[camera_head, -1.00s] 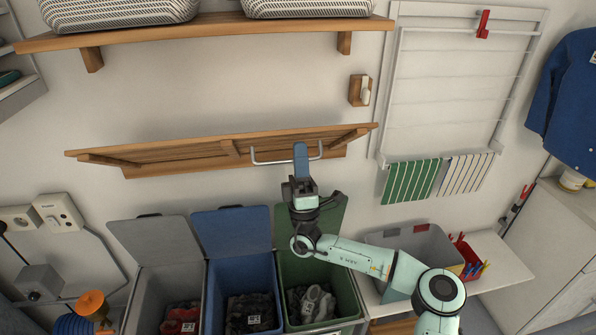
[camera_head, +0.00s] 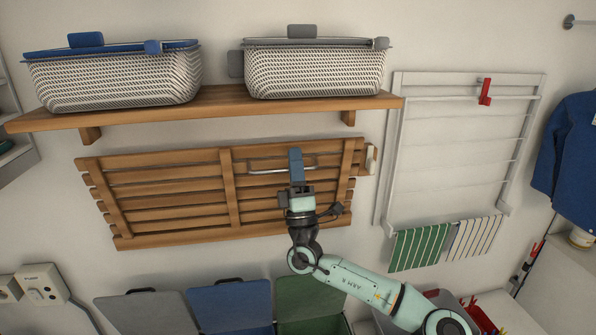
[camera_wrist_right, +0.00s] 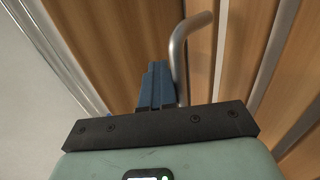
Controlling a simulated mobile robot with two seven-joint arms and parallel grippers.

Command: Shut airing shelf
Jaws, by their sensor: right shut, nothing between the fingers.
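The airing shelf (camera_head: 165,206) is a slatted wooden panel on the wall under the upper shelf. It is swung up, its slats facing me, nearly flat to the wall; I cannot tell whether it is fully flush. Its metal bar handle (camera_head: 262,172) is near the top edge. My right gripper (camera_head: 295,156) is shut and empty, its blue fingers overlapping the handle. In the right wrist view the shut fingers (camera_wrist_right: 155,85) are beside the handle (camera_wrist_right: 180,60); contact is unclear. A wooden block with a pale catch (camera_head: 370,160) sits at the shelf's upper right corner. My left gripper is out of view.
The upper wooden shelf (camera_head: 218,101) holds two lidded baskets, one blue-lidded (camera_head: 115,82) and one grey-lidded (camera_head: 315,72). A white drying rack (camera_head: 455,150) with striped cloths hangs at right. Lidded bins (camera_head: 230,305) stand below.

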